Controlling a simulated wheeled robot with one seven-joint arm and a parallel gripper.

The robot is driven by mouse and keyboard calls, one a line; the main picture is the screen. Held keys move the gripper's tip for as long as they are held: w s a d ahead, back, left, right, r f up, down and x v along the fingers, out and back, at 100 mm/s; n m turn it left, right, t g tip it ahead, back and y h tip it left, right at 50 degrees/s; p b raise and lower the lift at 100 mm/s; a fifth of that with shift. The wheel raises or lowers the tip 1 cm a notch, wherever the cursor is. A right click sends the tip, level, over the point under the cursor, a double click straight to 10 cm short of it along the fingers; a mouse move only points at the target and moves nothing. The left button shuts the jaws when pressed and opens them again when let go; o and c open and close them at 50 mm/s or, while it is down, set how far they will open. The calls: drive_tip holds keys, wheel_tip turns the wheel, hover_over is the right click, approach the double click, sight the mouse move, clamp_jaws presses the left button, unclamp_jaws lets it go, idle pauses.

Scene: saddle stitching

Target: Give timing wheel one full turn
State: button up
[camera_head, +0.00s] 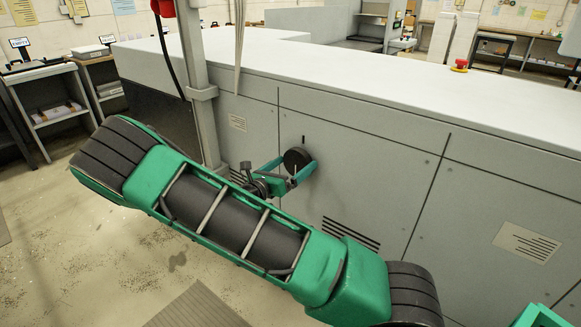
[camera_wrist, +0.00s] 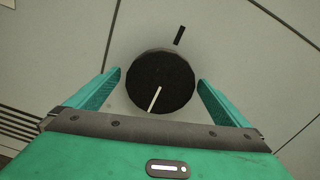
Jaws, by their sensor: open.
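The timing wheel is a round black knob (camera_head: 296,158) on the grey side panel of the machine. In the wrist view the timing wheel (camera_wrist: 161,82) carries a pale pointer line running from near its centre to the lower left. A short black mark (camera_wrist: 180,35) is on the panel just above and right of it. The pointer and the mark are on roughly opposite sides. My gripper (camera_wrist: 160,88) is open, with one green finger on each side of the wheel and small gaps visible. My gripper also shows in the head view (camera_head: 300,170), at the wheel.
The machine's long pale top (camera_head: 400,85) runs above the panel, with a red button (camera_head: 459,65) on it. A grey post (camera_head: 200,90) stands left of the wheel. Vent slots (camera_head: 350,234) are below right. A shelf (camera_head: 50,100) stands at left. Floor at lower left is mostly clear.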

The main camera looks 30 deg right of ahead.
drive_tip(key=shift+c, duration=0.3)
drive_tip(key=c, duration=1)
drive_tip(key=shift+o, duration=0.3)
drive_tip(key=shift+m, duration=0.3)
